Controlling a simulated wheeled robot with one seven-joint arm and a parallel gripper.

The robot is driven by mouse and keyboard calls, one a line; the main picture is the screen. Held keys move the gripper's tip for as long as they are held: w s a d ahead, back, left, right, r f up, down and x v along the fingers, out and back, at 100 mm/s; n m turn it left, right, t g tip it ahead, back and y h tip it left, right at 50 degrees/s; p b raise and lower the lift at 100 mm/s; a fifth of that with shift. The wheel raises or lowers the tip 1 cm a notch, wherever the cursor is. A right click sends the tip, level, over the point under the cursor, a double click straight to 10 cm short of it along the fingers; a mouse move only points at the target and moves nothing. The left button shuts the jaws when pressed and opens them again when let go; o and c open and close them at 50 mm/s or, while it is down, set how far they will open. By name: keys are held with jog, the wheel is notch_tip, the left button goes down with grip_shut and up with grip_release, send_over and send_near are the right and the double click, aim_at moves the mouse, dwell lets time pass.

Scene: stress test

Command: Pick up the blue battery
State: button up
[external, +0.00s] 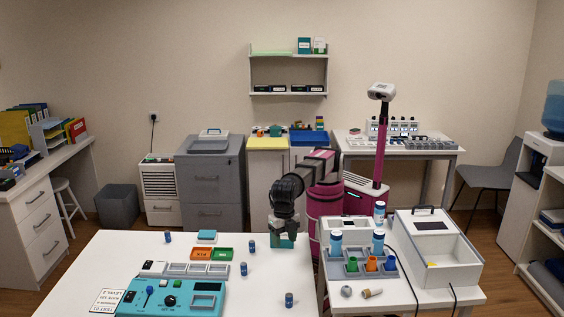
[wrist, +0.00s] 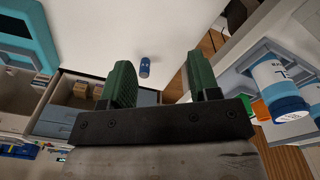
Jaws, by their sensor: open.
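Several small blue batteries stand apart on the white table (external: 130,255) in the external view: one at the back left (external: 167,237), one near the middle (external: 252,246), one by the panel (external: 244,268) and one at the front (external: 289,299). My gripper (external: 283,241) hangs at the table's back edge, right of the middle battery, pointing down. In the wrist view my gripper (wrist: 163,78) has its two green fingers spread with nothing between them. One blue battery (wrist: 144,67) shows beyond the fingers, nearer the left one. I cannot tell which battery this is.
A grey holder (external: 353,272) with blue-white bottles and a white box (external: 435,275) stand to the right. The table's front right is mostly clear.

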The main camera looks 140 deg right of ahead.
jog(key=n, duration=0.1)
send_over(252, 241)
notch_tip(252, 241, down, 4)
jog(key=shift+w+r, duration=0.15)
notch_tip(252, 241, down, 11)
jog(key=shift+r, duration=0.1)
jog(key=c, duration=1)
